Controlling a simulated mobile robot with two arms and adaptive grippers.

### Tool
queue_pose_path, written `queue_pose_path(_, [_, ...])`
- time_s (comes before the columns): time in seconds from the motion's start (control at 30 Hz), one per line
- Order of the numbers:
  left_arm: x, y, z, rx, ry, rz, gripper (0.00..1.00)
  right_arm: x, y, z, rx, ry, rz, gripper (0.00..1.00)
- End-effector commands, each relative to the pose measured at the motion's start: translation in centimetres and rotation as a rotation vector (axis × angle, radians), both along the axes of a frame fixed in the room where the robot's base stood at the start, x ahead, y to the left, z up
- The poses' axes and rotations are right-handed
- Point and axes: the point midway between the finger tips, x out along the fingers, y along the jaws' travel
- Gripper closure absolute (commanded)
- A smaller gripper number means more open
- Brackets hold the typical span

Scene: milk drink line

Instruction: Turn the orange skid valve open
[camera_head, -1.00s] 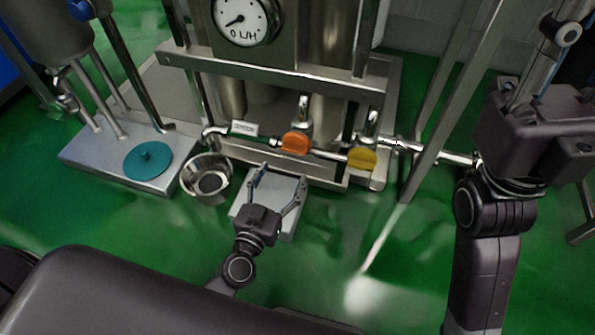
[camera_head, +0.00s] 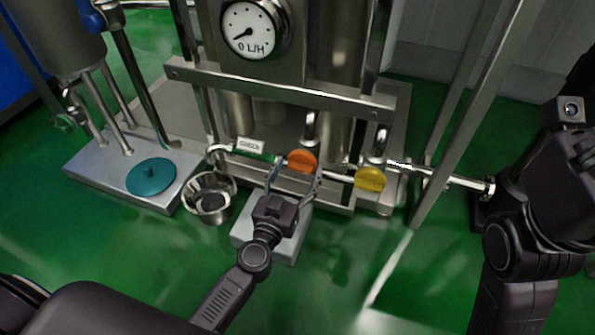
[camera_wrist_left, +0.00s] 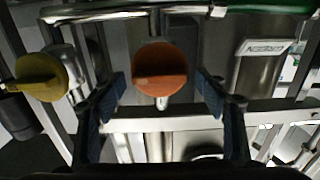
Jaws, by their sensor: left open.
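The orange skid valve (camera_head: 302,161) is a round knob on the pipe along the front of the steel skid. In the left wrist view the orange knob (camera_wrist_left: 159,69) sits between the two fingers, its raised grip bar lying about level. My left gripper (camera_head: 294,177) is open just in front of it; its blue-padded fingers (camera_wrist_left: 162,92) stand apart on either side with gaps to the knob. My right arm is at the right of the head view; its fingers do not show clearly.
A yellow valve (camera_head: 370,179) is on the same pipe to the right. A label (camera_head: 250,145) is to the left. A steel bucket (camera_head: 211,196) and a plinth with a teal disc (camera_head: 151,177) stand further left. A gauge (camera_head: 251,30) is above. Green floor lies in front.

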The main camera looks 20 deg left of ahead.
Motion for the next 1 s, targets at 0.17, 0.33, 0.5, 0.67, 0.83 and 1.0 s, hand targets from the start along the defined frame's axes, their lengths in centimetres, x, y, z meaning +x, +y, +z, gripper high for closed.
queue_pose_path(0.17, [0.03, -0.01, -0.02, 0.0, 0.001, 0.0, 0.33, 0.01, 0.01, 0.0, 0.0, 0.0, 0.0, 0.73])
queue_pose_path(0.33, [0.02, -0.02, -0.02, 0.0, 0.0, 0.0, 0.47, 0.02, 0.02, 0.0, 0.0, 0.0, 0.0, 0.73])
queue_pose_path(0.5, [0.01, -0.02, -0.02, 0.0, 0.0, 0.0, 0.65, 0.03, 0.01, 0.0, 0.0, 0.001, 0.0, 0.73])
queue_pose_path(0.67, [0.0, -0.02, -0.02, 0.0, 0.0, 0.0, 0.75, 0.03, 0.01, 0.01, 0.0, 0.001, 0.0, 0.73])
queue_pose_path(0.83, [0.0, -0.01, 0.02, -0.017, 0.001, 0.0, 0.75, 0.03, 0.0, 0.13, 0.0, 0.001, 0.0, 0.73])
queue_pose_path(1.0, [0.0, 0.02, 0.08, -0.081, 0.003, -0.001, 0.75, -0.03, -0.05, 0.33, 0.002, -0.001, 0.001, 0.73])
